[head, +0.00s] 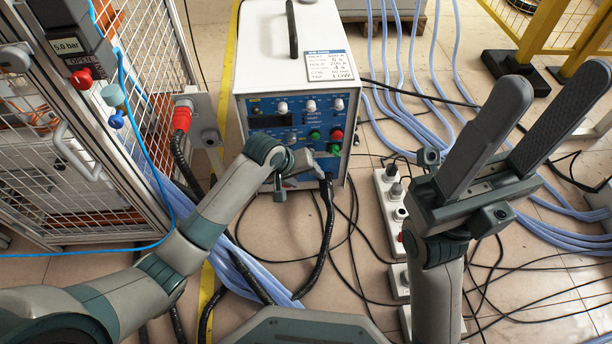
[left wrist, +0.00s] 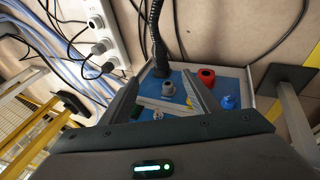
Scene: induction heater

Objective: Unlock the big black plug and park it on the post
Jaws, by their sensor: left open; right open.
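The white induction heater (head: 290,55) stands upright with a blue front panel. The big black plug (left wrist: 160,66) is on the panel's lower part, with a thick ribbed black cable; in the head view the cable (head: 327,195) hangs down at the panel's lower right. My left gripper (head: 300,175) is at the front panel, partly hidden by its own wrist. Which fitting is the post I cannot tell. My right gripper (head: 548,90) is open and empty.
A red socket ring (left wrist: 206,77) and a blue fitting (left wrist: 230,102) sit close to the left gripper. A white power strip (head: 390,215), light-blue hoses and black cables cover the floor at right.

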